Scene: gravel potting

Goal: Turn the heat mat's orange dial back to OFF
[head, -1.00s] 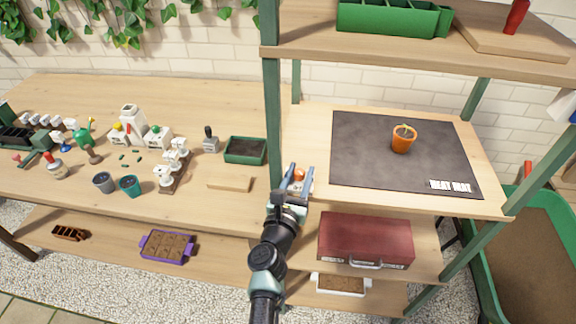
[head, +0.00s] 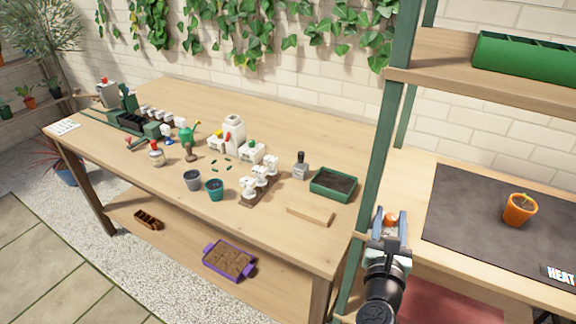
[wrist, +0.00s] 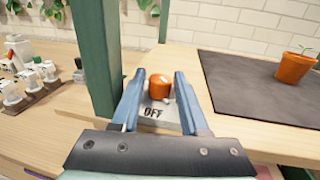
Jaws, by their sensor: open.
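The orange dial (wrist: 159,87) stands on a small grey control box (wrist: 158,125) at the left front of the shelf, with "OFF" lettered on the box's front. A pale mark shows on the dial's lower right side in the wrist view. In the head view only a bit of the dial (head: 391,217) shows between the fingers. My gripper (wrist: 158,78) is open, one blue finger on each side of the dial. I cannot tell whether either finger touches it. The dark heat mat (head: 470,222) lies on the shelf to the right.
A green shelf post (wrist: 97,55) stands close at the left of my gripper. An orange pot with a seedling (head: 519,210) stands on the mat. The workbench (head: 290,115) at left holds a green tray (head: 333,197), a wooden block (head: 310,215) and several small items.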

